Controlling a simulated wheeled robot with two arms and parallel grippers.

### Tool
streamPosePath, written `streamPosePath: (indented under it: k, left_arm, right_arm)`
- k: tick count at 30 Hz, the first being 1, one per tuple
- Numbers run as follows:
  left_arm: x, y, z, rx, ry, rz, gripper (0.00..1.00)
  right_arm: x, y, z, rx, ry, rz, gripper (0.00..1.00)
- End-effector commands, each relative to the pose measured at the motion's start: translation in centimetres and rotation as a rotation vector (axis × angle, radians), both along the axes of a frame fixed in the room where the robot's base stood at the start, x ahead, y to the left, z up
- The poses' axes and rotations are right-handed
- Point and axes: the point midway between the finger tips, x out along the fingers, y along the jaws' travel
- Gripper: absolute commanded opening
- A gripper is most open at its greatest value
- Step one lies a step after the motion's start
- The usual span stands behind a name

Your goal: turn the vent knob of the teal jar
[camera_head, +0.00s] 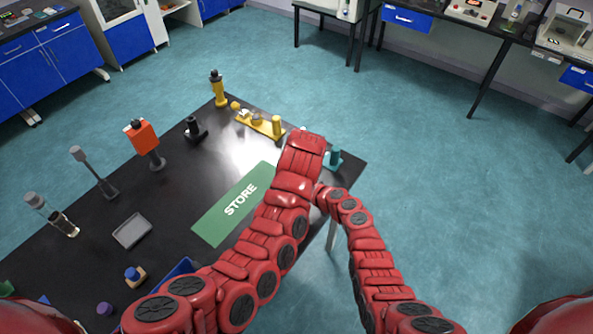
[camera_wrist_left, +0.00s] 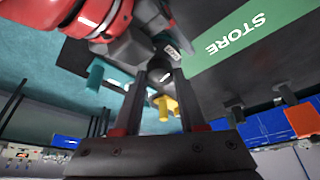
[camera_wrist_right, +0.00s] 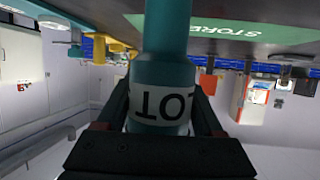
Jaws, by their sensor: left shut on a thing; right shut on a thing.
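The teal jar (camera_wrist_right: 158,82) with a white "LOT" label fills the middle of the right wrist view, label upside down there. My right gripper (camera_wrist_right: 165,105) is shut around its body. In the head view my left arm covers both grippers and the jar, near the table's right corner.
A teal stand (camera_head: 333,160) is at the table's right corner, close to my arms. A yellow rack (camera_head: 262,124) and a yellow post (camera_head: 218,88) stand behind. The green STORE mat (camera_head: 213,228) is largely clear. Free floor lies to the right.

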Motion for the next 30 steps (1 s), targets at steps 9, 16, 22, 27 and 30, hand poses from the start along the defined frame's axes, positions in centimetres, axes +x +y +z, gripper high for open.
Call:
streamPosePath:
  k: [9,16,22,27,30]
  left_arm:
    - [-0.02,0.15,-0.04,-0.001,0.001,-0.129,0.0]
    - [-0.02,0.12,-0.03,0.001,0.001,-0.137,0.0]
    - [-0.02,0.11,-0.03,0.001,0.001,-0.137,0.69]
    - [-0.02,0.09,-0.02,0.0,0.001,-0.136,0.72]
    - [-0.02,0.09,-0.01,0.0,0.001,-0.136,0.72]
  right_arm:
    - [-0.02,0.01,-0.03,0.0,0.0,0.0,0.04]
    - [-0.01,0.0,-0.02,0.0,0.0,0.0,0.04]
    - [0.0,-0.02,-0.01,0.0,0.0,0.0,0.04]
    - [-0.01,-0.02,-0.02,0.0,0.0,0.0,0.04]
    - [0.0,-0.02,-0.01,0.0,0.0,0.0,0.04]
